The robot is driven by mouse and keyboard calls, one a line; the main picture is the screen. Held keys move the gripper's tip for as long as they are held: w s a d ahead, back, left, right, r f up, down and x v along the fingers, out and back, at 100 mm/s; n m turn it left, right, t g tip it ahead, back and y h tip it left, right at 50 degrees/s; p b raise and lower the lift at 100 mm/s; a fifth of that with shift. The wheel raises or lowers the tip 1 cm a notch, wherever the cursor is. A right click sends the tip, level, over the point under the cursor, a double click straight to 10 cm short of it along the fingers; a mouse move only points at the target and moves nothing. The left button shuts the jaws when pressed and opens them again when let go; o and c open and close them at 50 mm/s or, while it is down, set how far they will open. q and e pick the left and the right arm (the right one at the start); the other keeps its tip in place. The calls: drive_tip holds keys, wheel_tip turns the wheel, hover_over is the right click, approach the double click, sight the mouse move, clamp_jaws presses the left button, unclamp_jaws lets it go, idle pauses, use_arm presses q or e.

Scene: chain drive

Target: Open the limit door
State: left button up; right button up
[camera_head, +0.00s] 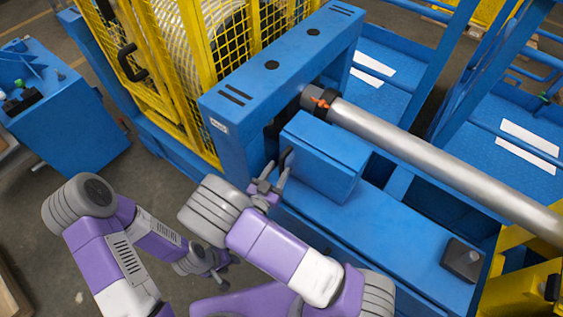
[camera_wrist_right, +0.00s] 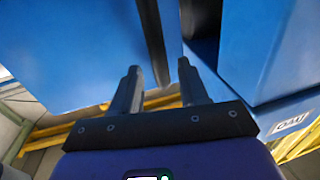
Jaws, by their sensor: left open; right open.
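I cannot tell for certain which part is the limit door. A blue box with a flat lid (camera_head: 325,150) sits on the blue machine bed beside the upright blue frame. A yellow mesh guard (camera_head: 150,75) with a black handle (camera_head: 131,64) stands at the upper left. My right gripper (camera_head: 276,172) is open beside the near left end of the blue box. My left gripper (camera_head: 217,272) is low over the floor, small and partly behind my right arm.
A thick steel shaft (camera_head: 440,160) with an orange-marked collar (camera_head: 322,102) runs from the blue frame (camera_head: 285,65) to the lower right. A blue cabinet (camera_head: 65,125) stands at the left. Grey floor (camera_head: 45,240) is free at the lower left.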

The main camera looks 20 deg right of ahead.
sight(281, 166)
drive_tip(key=shift+x, duration=1.85)
clamp_jaws()
